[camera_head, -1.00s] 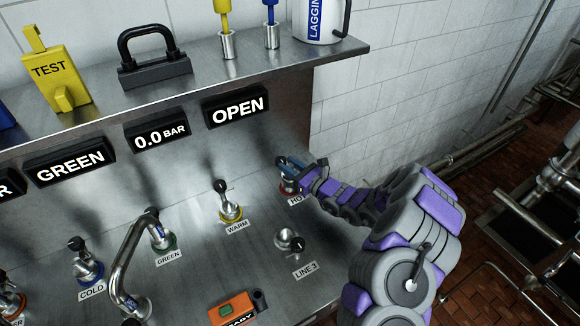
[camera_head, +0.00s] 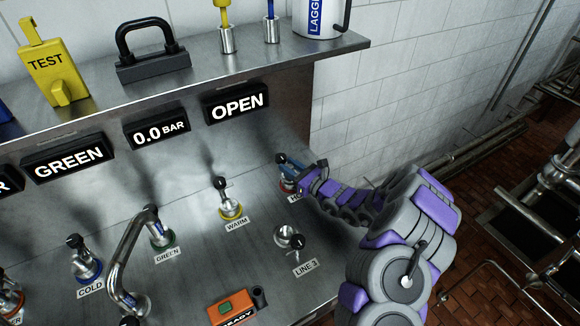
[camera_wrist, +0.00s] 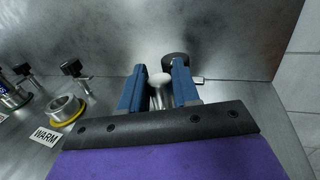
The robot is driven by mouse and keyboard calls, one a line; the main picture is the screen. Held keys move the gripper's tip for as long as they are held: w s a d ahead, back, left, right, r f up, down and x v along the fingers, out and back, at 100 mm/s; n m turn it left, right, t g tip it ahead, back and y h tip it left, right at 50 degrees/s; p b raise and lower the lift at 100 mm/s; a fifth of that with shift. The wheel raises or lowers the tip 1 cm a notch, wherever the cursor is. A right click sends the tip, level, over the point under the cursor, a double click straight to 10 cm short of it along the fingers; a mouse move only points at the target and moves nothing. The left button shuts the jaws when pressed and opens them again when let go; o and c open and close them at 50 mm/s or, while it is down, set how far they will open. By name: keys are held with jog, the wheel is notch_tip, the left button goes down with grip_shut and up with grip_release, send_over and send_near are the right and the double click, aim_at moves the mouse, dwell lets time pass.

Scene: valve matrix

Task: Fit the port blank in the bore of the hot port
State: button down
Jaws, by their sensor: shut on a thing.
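The hot port (camera_head: 286,187) has a red ring and a partly covered label at the right end of the panel row. A dark knob (camera_head: 281,158) stands just behind it. My gripper (camera_head: 289,171) is over this port with its blue fingers pointing at it. In the wrist view my gripper (camera_wrist: 158,70) is shut on a pale metal cylinder, the port blank (camera_wrist: 157,84), with the dark knob (camera_wrist: 176,60) just beyond. The bore is hidden by the fingers and blank, so I cannot tell whether the blank is inside it.
The warm port (camera_head: 230,210) with its yellow ring is to the left. The line 3 port (camera_head: 287,237) is below. A shelf (camera_head: 320,58) overhangs behind, with an OPEN display (camera_head: 237,106) under it. A bent pipe (camera_head: 130,258) rises at the left.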

jog(key=shift+f+b, duration=0.3)
jog(key=shift+f, duration=0.35)
jog(key=c, duration=0.7)
grip_release()
jog(key=shift+c, duration=0.2)
jog(key=shift+d, duration=0.1)
jog(key=p+v, duration=0.4)
jog(key=v, duration=1.3)
jog(key=shift+d, duration=0.1)
notch_tip(320, 180, up, 8)
jog(key=p, duration=0.4)
jog(key=shift+p, duration=0.3)
